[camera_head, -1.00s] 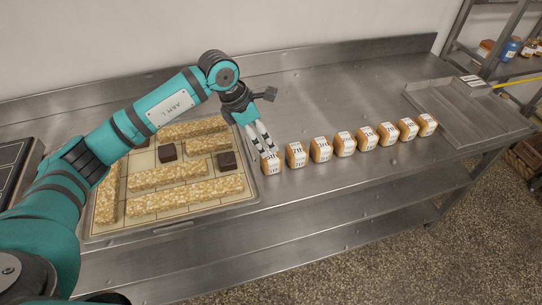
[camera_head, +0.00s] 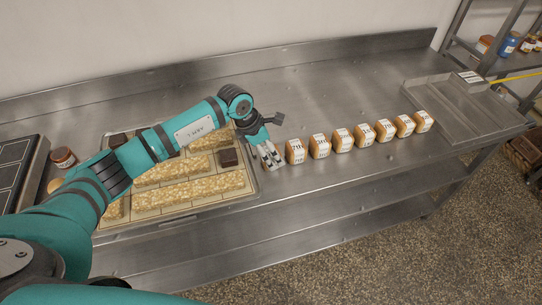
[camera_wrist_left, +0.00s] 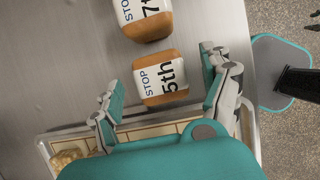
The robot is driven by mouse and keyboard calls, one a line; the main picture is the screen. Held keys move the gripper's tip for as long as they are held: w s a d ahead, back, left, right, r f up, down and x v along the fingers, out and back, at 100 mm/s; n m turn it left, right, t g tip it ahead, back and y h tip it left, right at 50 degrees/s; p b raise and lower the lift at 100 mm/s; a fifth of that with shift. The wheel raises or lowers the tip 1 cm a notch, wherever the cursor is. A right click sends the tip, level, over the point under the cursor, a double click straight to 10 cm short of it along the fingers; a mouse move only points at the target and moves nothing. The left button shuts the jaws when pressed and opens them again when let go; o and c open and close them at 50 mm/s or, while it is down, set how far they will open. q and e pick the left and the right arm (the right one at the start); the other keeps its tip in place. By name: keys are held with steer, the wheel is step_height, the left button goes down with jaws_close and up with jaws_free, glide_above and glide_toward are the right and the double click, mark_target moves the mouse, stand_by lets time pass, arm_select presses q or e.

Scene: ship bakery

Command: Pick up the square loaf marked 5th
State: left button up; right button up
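The square loaf marked 5th (camera_wrist_left: 161,79) is brown with a white label reading STOP 5th. In the left wrist view it lies between the spread fingers of my left gripper (camera_wrist_left: 160,72), with a visible gap on each side. My left gripper is open. A loaf marked 7th (camera_wrist_left: 146,18) stands just beyond the 5th loaf, and it also shows in the head view (camera_head: 295,151). My right gripper is not in view.
Several more labelled loaves (camera_head: 364,136) continue in a row to the right. A tray (camera_head: 235,202) with long grainy bars and a dark block (camera_head: 228,158) lies on the left. A metal tray (camera_head: 470,118) stands at the right end. The counter behind the row is clear.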

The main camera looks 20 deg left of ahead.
arm_select(q)
steer(key=c, duration=1.2)
steer(key=shift+r, duration=0.1)
